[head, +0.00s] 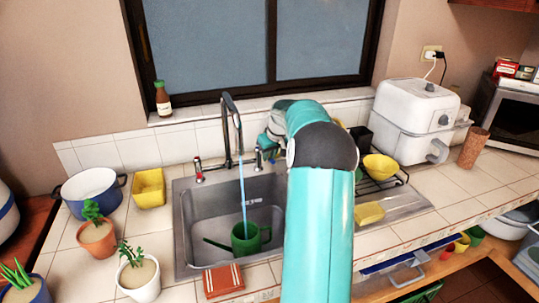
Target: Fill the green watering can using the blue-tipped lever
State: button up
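The green watering can (246,240) stands in the sink (192,222), its long spout pointing left. A stream of water runs from the dark faucet (229,125) down to the can. The blue-tipped lever (258,158) is right of the faucet, at the back edge of the sink. My gripper (268,147) is at this lever, partly hidden by my turquoise arm. I cannot tell whether its fingers are open or touch the lever. A red-tipped lever (197,168) is left of the faucet.
Potted plants (97,235), a blue pot (88,196) and a yellow container (149,188) stand left of the sink. A brown-red sponge or cloth (223,281) lies at its front edge. A yellow bowl (381,167) and a white air fryer (412,120) are to the right.

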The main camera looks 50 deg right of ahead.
jog(key=shift+o, duration=1.2)
jog(key=v, duration=1.4)
dwell(3.6)
